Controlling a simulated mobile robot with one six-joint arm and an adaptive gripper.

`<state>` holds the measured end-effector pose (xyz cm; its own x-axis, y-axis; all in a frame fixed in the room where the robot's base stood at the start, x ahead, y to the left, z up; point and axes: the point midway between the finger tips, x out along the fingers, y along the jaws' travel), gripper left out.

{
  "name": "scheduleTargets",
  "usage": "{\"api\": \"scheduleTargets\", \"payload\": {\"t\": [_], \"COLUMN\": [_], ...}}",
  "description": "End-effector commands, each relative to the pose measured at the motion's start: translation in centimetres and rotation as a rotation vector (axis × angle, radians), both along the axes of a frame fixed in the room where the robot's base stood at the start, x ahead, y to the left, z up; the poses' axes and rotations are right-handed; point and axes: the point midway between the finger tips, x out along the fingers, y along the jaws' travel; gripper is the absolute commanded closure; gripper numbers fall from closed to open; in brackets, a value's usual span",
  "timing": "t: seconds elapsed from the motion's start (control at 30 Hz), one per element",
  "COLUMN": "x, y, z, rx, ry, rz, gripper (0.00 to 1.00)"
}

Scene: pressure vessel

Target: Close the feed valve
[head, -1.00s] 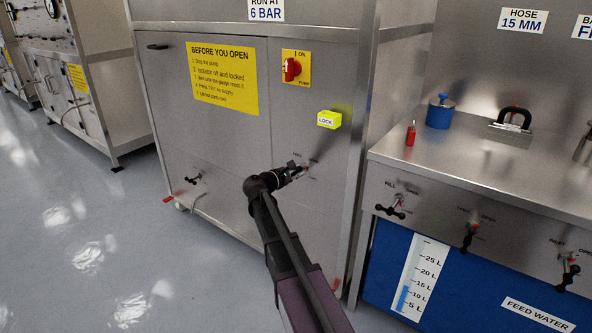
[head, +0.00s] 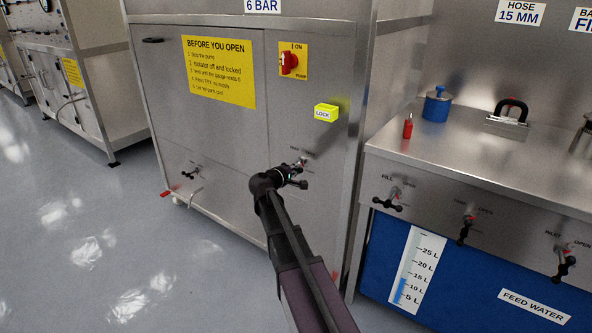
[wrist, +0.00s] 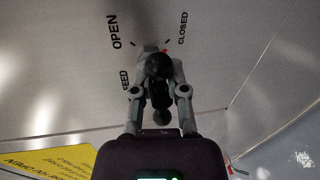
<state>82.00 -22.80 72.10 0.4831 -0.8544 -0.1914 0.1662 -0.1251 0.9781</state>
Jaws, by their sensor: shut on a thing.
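The feed valve (wrist: 158,68) is on the steel cabinet front, with a dark handle. In the wrist view, its panel lettering reads OPEN, CLOSED and FEED, and a small red mark shows beside the valve, on the side toward CLOSED. My gripper (wrist: 159,92) is shut on the valve handle, with one finger on each side. The fingers and handle overlap, so the exact handle angle is hard to tell. In the head view, my gripper (head: 298,177) is at the valve, low on the cabinet's right part, and hides most of it.
Above the valve are a yellow lock box (head: 326,113) and a red isolator switch (head: 292,63). Another small valve (head: 191,172) sits low at left. The steel bench (head: 480,160) at right carries several valves on its front. The floor at left is clear.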

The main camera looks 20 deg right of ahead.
Motion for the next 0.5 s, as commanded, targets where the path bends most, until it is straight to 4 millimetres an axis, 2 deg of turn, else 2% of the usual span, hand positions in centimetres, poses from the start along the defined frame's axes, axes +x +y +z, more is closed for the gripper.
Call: {"api": "scheduleTargets", "payload": {"t": [0.03, 0.5], "x": [-0.78, -0.86], "y": [-0.30, -0.25], "z": [-0.20, -0.37], "rx": [0.013, 0.049], "ry": [-0.014, -0.072], "rz": [-0.015, -0.014], "gripper": [1.00, 1.00]}}
